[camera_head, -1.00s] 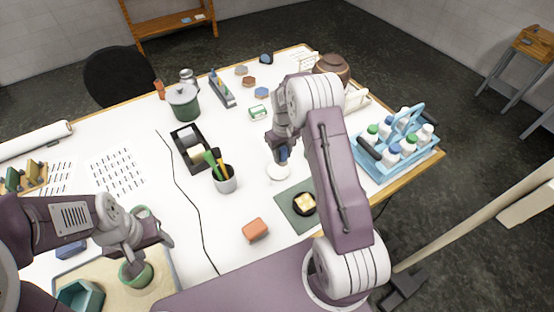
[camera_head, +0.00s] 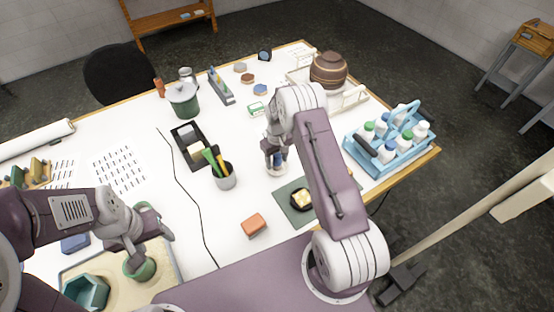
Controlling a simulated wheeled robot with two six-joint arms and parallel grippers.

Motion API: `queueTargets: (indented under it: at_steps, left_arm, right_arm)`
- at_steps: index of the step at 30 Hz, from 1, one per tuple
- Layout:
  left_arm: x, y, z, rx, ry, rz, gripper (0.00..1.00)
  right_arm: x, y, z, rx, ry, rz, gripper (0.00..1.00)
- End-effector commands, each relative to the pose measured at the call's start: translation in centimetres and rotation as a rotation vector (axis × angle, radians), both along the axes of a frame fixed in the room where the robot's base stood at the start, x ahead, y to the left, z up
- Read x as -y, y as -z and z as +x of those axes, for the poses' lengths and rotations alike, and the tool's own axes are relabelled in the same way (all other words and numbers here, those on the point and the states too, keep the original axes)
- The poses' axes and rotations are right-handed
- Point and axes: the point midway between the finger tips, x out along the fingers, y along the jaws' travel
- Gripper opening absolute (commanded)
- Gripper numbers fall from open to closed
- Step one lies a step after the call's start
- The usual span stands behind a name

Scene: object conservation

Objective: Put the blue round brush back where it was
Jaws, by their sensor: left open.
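My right gripper (camera_head: 274,158) is low over the middle of the white table. A small dark blue piece, apparently the blue round brush (camera_head: 281,157), shows between its fingers; its shape is mostly hidden. Directly below is a round white dish (camera_head: 277,170), partly covered by the gripper. I cannot tell whether the brush touches the dish. My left gripper (camera_head: 150,240) is open above a green pot (camera_head: 140,268) at the lower left, with nothing seen in its fingers.
A green mat (camera_head: 288,207) with a black dish and an orange-red block (camera_head: 254,225) lie nearer. A blue bottle carrier (camera_head: 380,165) is right, a brown pot (camera_head: 328,70) behind. A black cable crosses the table.

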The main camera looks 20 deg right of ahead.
Motion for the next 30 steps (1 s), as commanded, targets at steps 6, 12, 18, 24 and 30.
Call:
queueTargets:
  at_steps: [6,12,18,24,30]
  left_arm:
    - [0.0,0.0,0.0,0.0,0.0,0.0,0.58]
    - [0.0,0.1,0.0,0.0,0.0,0.0,0.58]
    - [0.0,2.0,0.0,0.0,0.0,0.0,0.58]
    - [0.0,3.3,0.0,0.0,0.0,0.0,0.58]
    - [0.0,3.6,0.0,0.0,0.0,0.0,0.58]
  right_arm:
    - [0.0,0.0,0.0,0.0,0.0,0.0,0.56]
    - [0.0,-0.9,0.1,0.002,0.0,-0.001,0.56]
    - [0.0,-5.1,0.1,0.006,0.0,-0.001,0.56]
    - [0.0,-9.7,0.1,0.005,0.0,0.0,0.56]
    - [0.0,-12.1,0.0,0.001,0.0,0.0,0.56]
